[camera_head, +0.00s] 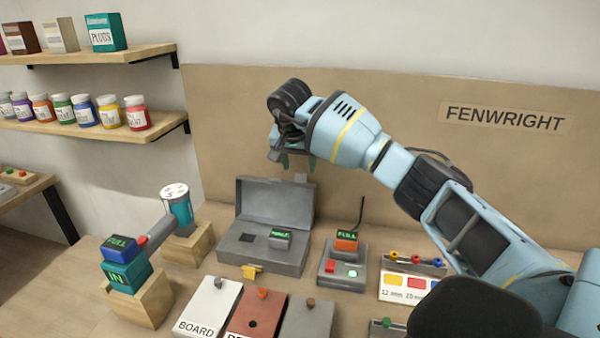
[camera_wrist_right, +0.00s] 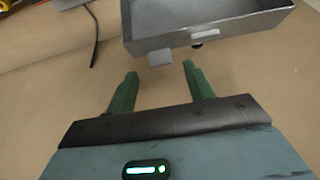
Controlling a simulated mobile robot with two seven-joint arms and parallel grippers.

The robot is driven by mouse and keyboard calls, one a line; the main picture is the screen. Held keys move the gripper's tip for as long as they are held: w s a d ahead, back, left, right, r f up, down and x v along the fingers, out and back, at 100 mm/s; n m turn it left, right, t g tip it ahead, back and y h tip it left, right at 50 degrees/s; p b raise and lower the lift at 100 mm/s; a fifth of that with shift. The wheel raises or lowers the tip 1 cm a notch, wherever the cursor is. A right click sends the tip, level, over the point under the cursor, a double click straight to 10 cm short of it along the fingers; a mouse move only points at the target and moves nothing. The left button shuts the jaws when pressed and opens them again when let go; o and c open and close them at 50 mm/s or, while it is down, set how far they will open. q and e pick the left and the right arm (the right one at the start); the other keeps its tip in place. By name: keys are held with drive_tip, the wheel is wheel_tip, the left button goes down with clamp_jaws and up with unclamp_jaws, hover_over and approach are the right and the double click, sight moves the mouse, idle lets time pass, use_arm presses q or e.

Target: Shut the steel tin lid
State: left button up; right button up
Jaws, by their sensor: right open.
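The steel tin (camera_head: 262,258) is a grey box on the table in the middle of the head view. Its lid (camera_head: 270,200) stands open, raised at the back. A small grey block with a green display sits inside. My right gripper (camera_head: 297,163) is open and empty, above the lid's top edge. In the right wrist view, the open fingers (camera_wrist_right: 160,70) are close to the grey lid (camera_wrist_right: 205,18) and a small tab (camera_wrist_right: 160,57) on its edge; contact cannot be told. My left gripper is out of view.
A button box (camera_head: 345,268) with a cable stands right of the tin. Several panels, including a BOARD panel (camera_head: 208,305), lie in front. Left are wooden blocks (camera_head: 187,246) bearing a cylinder and cubes. A brown backboard (camera_head: 230,110) rises behind; shelves (camera_head: 90,128) hold jars.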

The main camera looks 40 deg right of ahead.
sight(301, 175)
drive_tip(key=shift+x, duration=2)
drive_tip(key=shift+c, duration=0.2)
clamp_jaws()
